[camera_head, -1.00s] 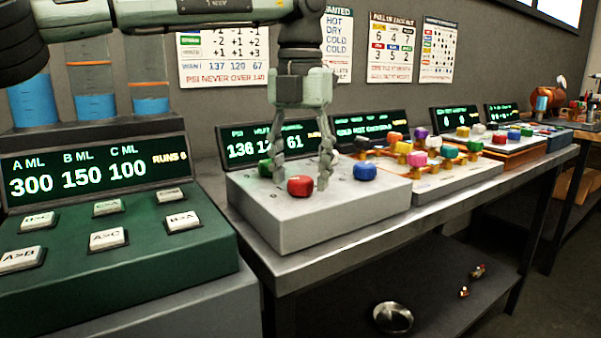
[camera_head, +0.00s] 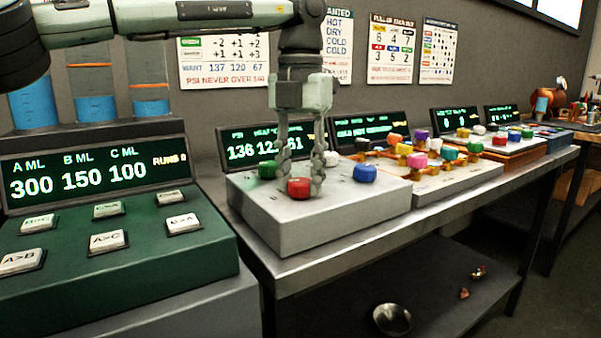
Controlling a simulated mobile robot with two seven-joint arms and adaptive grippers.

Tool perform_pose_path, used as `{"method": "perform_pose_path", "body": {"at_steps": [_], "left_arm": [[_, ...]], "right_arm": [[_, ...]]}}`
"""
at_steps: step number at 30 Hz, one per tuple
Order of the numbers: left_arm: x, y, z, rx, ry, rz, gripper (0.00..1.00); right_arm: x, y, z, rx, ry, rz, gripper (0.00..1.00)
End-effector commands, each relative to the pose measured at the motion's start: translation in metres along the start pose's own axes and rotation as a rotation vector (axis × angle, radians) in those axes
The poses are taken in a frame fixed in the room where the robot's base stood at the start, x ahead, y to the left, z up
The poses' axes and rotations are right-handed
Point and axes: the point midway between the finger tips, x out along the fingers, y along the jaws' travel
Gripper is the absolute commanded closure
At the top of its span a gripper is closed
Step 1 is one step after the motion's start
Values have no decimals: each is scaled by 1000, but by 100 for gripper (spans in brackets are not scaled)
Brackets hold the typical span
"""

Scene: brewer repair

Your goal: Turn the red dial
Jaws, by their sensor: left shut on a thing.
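The red dial (camera_head: 298,189) sits on top of a grey box near the middle of the view, between a green dial (camera_head: 267,169) and a blue dial (camera_head: 365,173). My left gripper (camera_head: 301,187) points down at the red dial, its two fingers close in on the dial's sides. It is shut on the red dial, though the far finger's contact is partly hidden. Behind the box a screen (camera_head: 270,146) reads 136, then a number partly covered by my fingers, then 61. My right gripper does not show.
A green console (camera_head: 110,240) with white buttons stands to the left. Several colored knobs sit on a further panel (camera_head: 480,177) to the right. Posters (camera_head: 390,48) hang on the wall. A metal bowl (camera_head: 391,319) lies on the lower shelf.

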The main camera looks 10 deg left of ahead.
Motion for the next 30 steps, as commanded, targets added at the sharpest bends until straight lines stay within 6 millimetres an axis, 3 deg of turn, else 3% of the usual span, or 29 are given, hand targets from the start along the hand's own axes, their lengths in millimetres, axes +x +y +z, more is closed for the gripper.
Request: {"method": "perform_pose_path", "body": {"at_steps": [22,30], "left_arm": [[-2,0,0,540,0,-2,95],[-1,0,0,688,0,0,95]], "right_arm": [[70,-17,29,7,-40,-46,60],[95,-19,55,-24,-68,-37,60]]}}
